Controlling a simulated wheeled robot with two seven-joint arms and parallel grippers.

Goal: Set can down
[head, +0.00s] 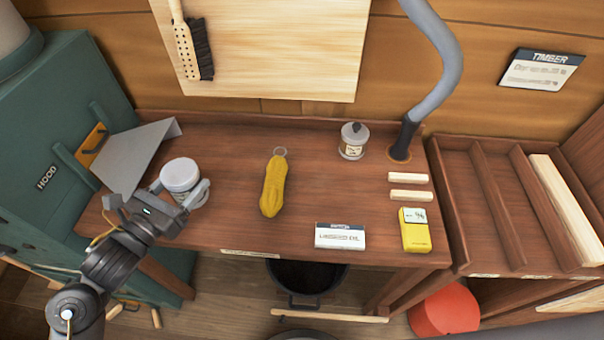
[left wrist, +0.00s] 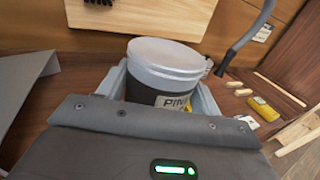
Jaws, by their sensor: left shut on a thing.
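A can with a pale lid (head: 180,173) stands out at the left of the workbench. In the left wrist view the can (left wrist: 160,92) has a dark body, a pale grey top and a label reading "PIN", its remainder cut off. My left gripper (head: 181,190) is shut on the can, with one finger on each side of it. The can looks about upright. Its base is hidden, so I cannot tell whether it touches the bench top (head: 230,225). My right gripper is not in view.
A grey metal hood (head: 135,155) lies close left of the can. A yellow bundle (head: 272,187), a small labelled jar (head: 354,140), a white card (head: 340,236) and a yellow meter (head: 414,230) lie to the right. Bare bench shows between can and bundle.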

